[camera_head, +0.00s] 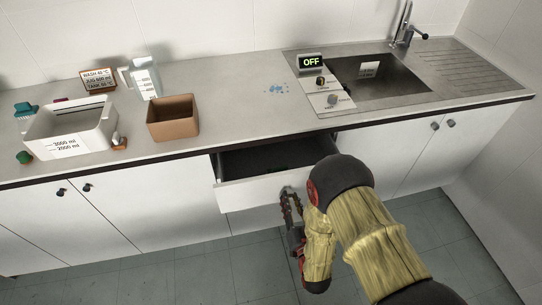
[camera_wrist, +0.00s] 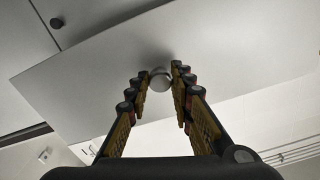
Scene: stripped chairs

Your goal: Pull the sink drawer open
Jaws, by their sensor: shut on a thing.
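The white sink drawer (camera_head: 262,190) stands partly pulled out from under the counter in the head view, and its dark inside shows. Its front panel (camera_wrist: 105,75) fills much of the wrist view. A round pale knob (camera_wrist: 160,80) on that panel sits between my fingertips. My gripper (camera_head: 290,200) is at the drawer front in the head view, and in the wrist view my gripper (camera_wrist: 159,82) is shut on the knob. My arm hides the right part of the drawer front in the head view.
Closed cupboard doors (camera_head: 100,215) flank the drawer. The grey floor (camera_head: 190,275) is clear.

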